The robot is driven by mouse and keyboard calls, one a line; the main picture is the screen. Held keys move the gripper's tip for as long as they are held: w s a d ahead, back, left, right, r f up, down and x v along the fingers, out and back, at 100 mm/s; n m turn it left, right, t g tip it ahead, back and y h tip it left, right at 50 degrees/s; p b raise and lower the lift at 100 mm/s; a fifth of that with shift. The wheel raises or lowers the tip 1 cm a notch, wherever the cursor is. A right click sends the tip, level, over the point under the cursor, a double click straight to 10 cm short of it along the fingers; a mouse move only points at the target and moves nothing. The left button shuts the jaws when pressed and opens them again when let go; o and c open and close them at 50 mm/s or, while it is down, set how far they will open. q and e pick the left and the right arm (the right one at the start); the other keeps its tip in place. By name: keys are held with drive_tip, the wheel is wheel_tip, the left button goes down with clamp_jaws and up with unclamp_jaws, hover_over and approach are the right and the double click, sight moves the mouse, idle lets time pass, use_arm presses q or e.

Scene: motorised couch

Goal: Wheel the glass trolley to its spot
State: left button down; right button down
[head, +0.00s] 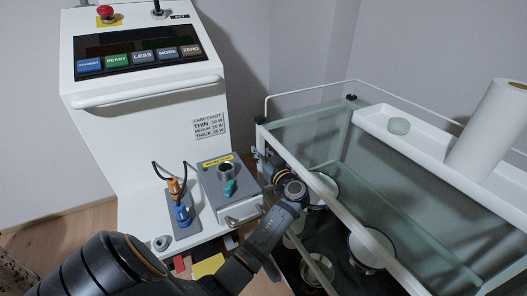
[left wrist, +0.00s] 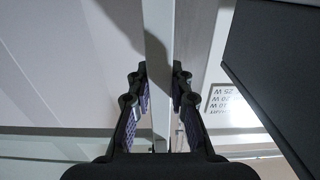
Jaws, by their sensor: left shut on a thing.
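The glass trolley (head: 400,190) stands at the right of the head view, with a white frame, a greenish glass top and a dark lower level. My left gripper (head: 264,160) is at the trolley's near left corner, beside the white machine. In the left wrist view, the fingers of this gripper (left wrist: 159,75) are closed on either side of a white bar (left wrist: 159,40) of the trolley frame. The arm hides part of the trolley's left side. My right gripper is not in view.
A white control cabinet (head: 145,125) with labelled buttons and a front handle (head: 150,92) stands close left of the trolley. A grey box (head: 230,190) sits on its ledge. Walls close off the back.

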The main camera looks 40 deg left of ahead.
use_arm(q)
drive_tip(key=c, duration=1.2)
unclamp_jaws()
drive_tip(key=v, duration=0.7)
drive_tip(key=shift+d, duration=0.25)
drive_tip(key=shift+s, duration=0.1)
